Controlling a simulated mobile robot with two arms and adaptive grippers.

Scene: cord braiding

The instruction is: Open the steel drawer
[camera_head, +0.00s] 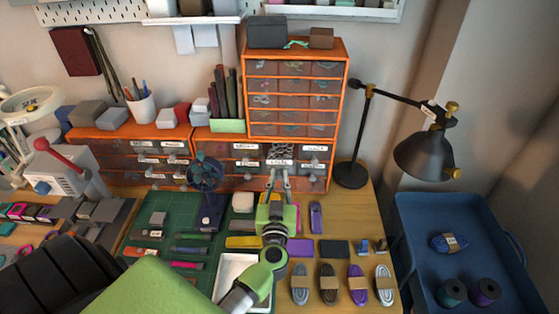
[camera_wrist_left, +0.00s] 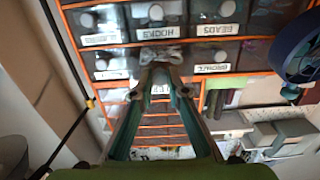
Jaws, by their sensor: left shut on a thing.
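The small-drawer cabinet (camera_head: 324,182) has an orange frame and clear, labelled drawer fronts. My left gripper (camera_head: 279,174) reaches up to a drawer in the upper row of its right part, and its fingers are closed at that drawer's front, just below the white label (camera_head: 280,161). Pale metallic pieces (camera_head: 280,150) show above this label. In the left wrist view the closed fingertips (camera_wrist_left: 160,70) meet at the drawer front and hide its knob. I cannot read this drawer's label or tell how far the drawer stands out. My right gripper is not in view.
A small blue fan (camera_head: 205,172) stands left of the gripper. A black lamp (camera_head: 352,172) stands right of the cabinet. Tools and cord bundles (camera_head: 328,284) lie on the table below. A blue bin (camera_head: 415,240) is at the right.

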